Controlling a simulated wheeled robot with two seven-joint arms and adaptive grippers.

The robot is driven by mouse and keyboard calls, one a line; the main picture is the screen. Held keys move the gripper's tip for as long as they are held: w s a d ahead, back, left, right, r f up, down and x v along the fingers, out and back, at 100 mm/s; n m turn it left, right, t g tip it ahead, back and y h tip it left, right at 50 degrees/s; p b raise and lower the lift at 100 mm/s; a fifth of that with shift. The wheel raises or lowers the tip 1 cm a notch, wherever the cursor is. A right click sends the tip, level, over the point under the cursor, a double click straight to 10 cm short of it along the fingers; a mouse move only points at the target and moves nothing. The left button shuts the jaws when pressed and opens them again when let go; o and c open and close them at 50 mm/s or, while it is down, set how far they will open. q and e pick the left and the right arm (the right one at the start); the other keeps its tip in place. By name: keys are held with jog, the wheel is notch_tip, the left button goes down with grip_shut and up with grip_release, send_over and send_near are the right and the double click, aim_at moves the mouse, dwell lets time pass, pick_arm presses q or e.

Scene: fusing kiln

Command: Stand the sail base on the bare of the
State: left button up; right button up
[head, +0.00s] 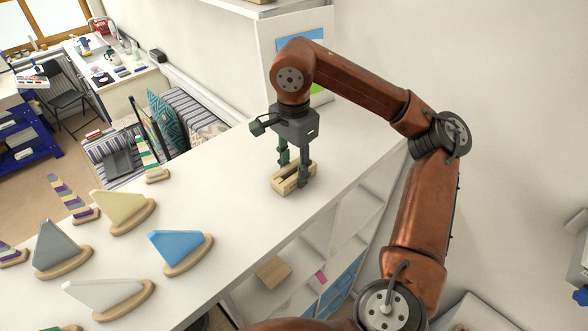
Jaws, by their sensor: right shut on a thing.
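My right gripper (294,168) points down over the white counter. Its fingers are shut on a small, open, pale wooden box-like piece (293,179), one finger at the far side and one at the near side. The piece is at or just above the counter top; I cannot tell which. Sails on oval wooden bases stand at the left: a blue sail (180,246), a cream sail (121,208), a grey sail (58,247) and a white sail (103,294). Which one the task means is unclear. My left gripper is out of view.
Striped sails (71,196) and (149,155) stand at the back left of the white counter (235,205). Its middle is clear. Shelves below hold a wooden block (272,272). A wall panel stands behind my right arm.

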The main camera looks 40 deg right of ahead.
jog(key=shift+s+f, duration=0.1)
jog(key=shift+s, duration=0.2)
jog(key=shift+w+f, duration=0.1)
jog(key=shift+f, duration=0.15)
jog(key=o, duration=1.1)
jog(key=shift+o, duration=1.4)
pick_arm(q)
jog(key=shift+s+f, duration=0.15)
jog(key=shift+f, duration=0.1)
